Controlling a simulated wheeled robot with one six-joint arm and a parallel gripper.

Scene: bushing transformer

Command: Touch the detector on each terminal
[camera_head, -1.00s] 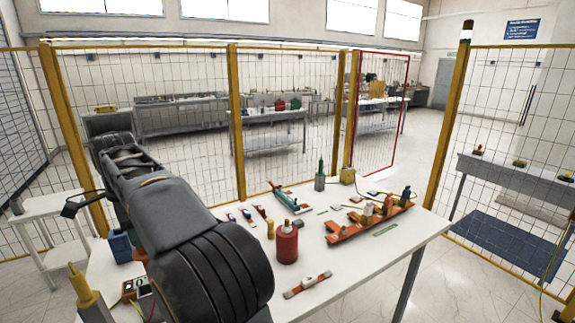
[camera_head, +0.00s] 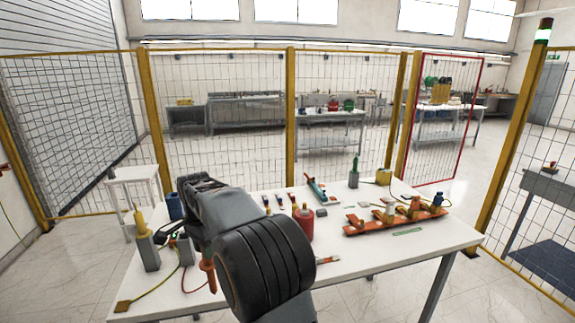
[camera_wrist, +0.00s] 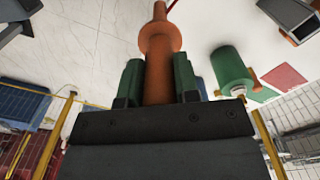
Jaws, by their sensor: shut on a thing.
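My gripper (camera_wrist: 160,80) has green finger pads closed on both sides of an orange-brown rod (camera_wrist: 160,42), which looks like the detector. The rod has a round collar and a narrow tip pointing away from the pads. In the head view my arm hides the gripper's hold. An orange handle (camera_head: 207,272) shows below my arm there; I cannot tell if it is the same rod. An orange base (camera_head: 385,228) on the table's right carries upright posts, among them a whitish one (camera_head: 389,211) and a blue-topped one (camera_head: 437,202), probably the terminals. My arm is left of them.
A red cylinder (camera_head: 303,223) stands beside my arm, with a green-and-grey post (camera_head: 353,172) and a yellow box (camera_head: 383,176) behind. A grey post with yellow top (camera_head: 146,240) stands front left. A green cylinder (camera_wrist: 232,72) shows in the wrist view. Yellow-framed fencing surrounds the table.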

